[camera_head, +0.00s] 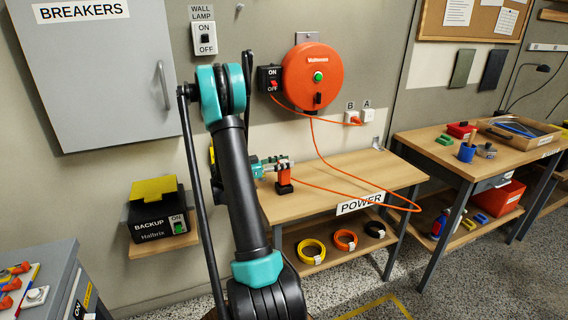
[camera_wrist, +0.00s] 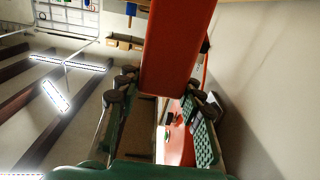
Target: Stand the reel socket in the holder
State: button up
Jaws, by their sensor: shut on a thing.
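My gripper (camera_head: 283,163) reaches over the POWER bench from the left and is shut on the orange reel socket (camera_head: 284,175). The socket looks upright, with an orange cable running from it to the right and looping up to the wall reel. A small dark block (camera_head: 284,188) shows at the socket's foot on the bench; it may be the holder, and I cannot tell whether the socket is seated in it. In the wrist view, the orange body of the socket (camera_wrist: 172,45) fills the space between my two fingers (camera_wrist: 163,95).
The orange reel (camera_head: 312,76) hangs on the wall above the bench (camera_head: 365,170). An orange plug (camera_head: 355,120) sits at outlet B. Cable rings (camera_head: 311,251) lie on the lower shelf. A black BACKUP box (camera_head: 160,222) stands left. The bench's right half is mostly clear.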

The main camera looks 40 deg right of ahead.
aim_at(279, 171)
jog(key=shift+f, duration=1.85)
dwell(0.3)
dwell(1.8)
jog(key=o, duration=1.4)
jog(key=shift+c, duration=0.2)
jog(key=shift+a, duration=0.1)
jog(key=v, duration=1.1)
jog(key=shift+w+a, duration=0.2)
jog(key=shift+a, duration=0.2)
